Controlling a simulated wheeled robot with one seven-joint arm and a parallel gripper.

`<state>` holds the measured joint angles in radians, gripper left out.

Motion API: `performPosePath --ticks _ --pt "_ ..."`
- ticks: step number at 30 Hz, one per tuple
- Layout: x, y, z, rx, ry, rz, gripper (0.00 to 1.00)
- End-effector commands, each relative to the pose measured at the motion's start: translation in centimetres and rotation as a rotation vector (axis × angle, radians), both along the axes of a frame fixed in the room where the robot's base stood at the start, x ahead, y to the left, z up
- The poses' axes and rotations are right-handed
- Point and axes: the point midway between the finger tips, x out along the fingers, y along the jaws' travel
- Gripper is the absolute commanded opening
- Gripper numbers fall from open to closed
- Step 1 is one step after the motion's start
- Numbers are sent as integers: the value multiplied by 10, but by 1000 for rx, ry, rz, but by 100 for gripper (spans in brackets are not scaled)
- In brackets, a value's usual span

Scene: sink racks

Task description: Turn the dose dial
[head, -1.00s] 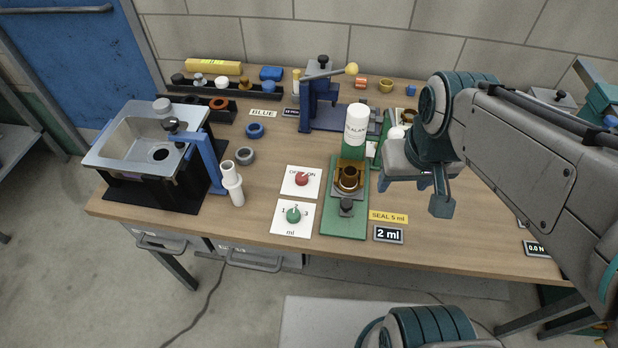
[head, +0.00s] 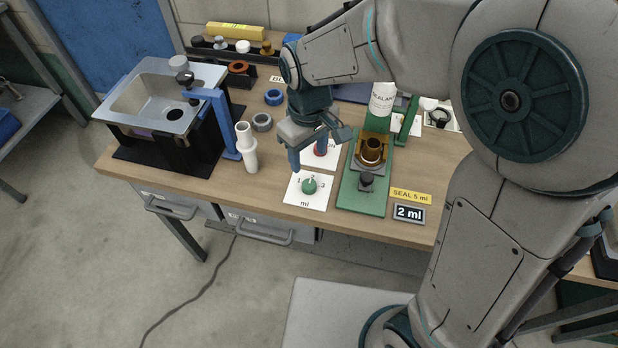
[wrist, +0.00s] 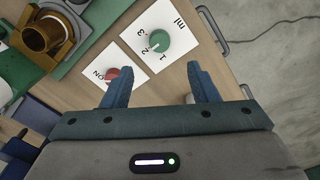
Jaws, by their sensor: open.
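The dose dial is a green knob (head: 309,186) on a white card marked 1, 2, 3 and ml, near the table's front edge. In the wrist view the green knob (wrist: 157,41) lies ahead of the fingers, its pointer near the 2. My gripper (head: 308,158) is open and empty, behind and above the dial in the head view. In the wrist view the fingers (wrist: 158,85) stand apart, with the dial card beyond their tips. A display (head: 409,214) reads 2 ml, next to a yellow label reading SEAL 5 ml (head: 411,196).
A red ON/OFF knob (wrist: 121,77) sits close to one finger. A green stand (head: 362,199) with a brown cup (head: 371,149) and a white sealant bottle (head: 383,101) is right of the dial. A white pipe piece (head: 246,147) and a sink (head: 158,98) are left.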

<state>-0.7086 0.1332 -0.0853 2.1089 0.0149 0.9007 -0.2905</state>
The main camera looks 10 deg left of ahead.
Motion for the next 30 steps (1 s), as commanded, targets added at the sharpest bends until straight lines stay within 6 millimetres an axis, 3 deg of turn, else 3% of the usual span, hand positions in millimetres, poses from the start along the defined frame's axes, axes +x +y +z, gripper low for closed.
performPosePath --ticks 6,12,18,27,30 --pt "-1 -1 -50 -4 3 -1 54" --pt "-1 -1 -82 -2 2 -1 54" --pt "0 -1 -97 -1 -1 -2 54" --pt "0 -1 -98 0 -1 -2 54" --pt "0 -1 -98 0 -1 -2 26"
